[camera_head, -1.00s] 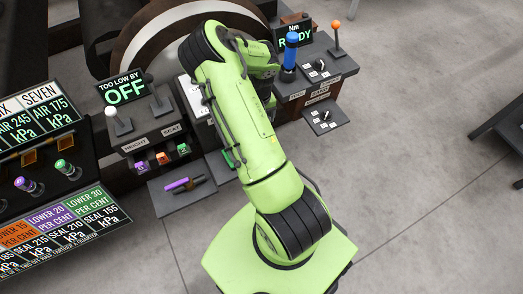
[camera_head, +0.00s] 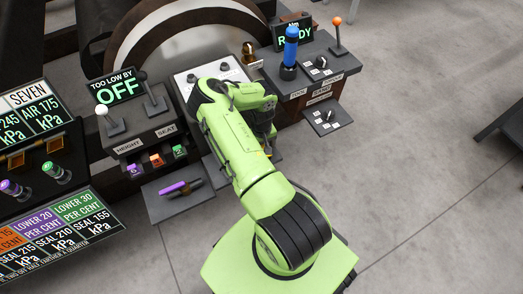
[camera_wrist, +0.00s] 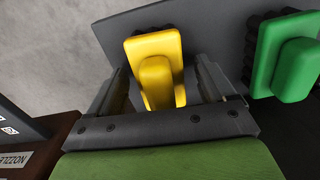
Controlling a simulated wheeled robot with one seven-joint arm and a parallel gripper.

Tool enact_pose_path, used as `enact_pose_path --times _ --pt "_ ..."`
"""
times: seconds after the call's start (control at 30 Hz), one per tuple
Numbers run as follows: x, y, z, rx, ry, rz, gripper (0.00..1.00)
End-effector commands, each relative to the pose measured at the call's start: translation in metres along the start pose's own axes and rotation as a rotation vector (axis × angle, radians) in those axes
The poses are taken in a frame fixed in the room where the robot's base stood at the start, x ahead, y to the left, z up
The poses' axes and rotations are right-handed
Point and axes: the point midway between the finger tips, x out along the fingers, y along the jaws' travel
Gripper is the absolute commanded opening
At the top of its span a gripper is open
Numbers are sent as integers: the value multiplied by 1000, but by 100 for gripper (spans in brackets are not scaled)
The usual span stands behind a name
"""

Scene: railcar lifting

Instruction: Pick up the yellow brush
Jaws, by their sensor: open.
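The yellow brush (camera_wrist: 153,48) shows in the wrist view, with a rounded block top and a handle pointing toward my gripper. Dark bristles lie under its far edge. My gripper (camera_wrist: 163,85) is open, with one finger on each side of the yellow brush. Whether the fingers touch it I cannot tell.
A green brush (camera_wrist: 295,58) lies just right of the yellow one on a dark shelf (camera_wrist: 215,20). In the head view, a shelf at left holds a purple tool (camera_head: 180,188). A console with a blue-topped lever (camera_head: 290,48) stands behind right.

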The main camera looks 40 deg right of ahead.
Motion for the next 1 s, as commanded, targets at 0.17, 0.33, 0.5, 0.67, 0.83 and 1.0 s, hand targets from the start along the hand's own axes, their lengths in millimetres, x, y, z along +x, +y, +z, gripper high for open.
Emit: enact_pose_path --times 0.17,0.33,0.5,0.67,0.83,1.0 --pt "-2 0 0 0 1 0 81" --pt "-2 0 0 0 0 0 55" --pt "-2 0 0 0 0 -1 29" --pt "-2 0 0 -1 0 0 18" --pt "-7 0 -1 0 1 -1 18" --pt "-47 -1 -2 1 6 -2 18"
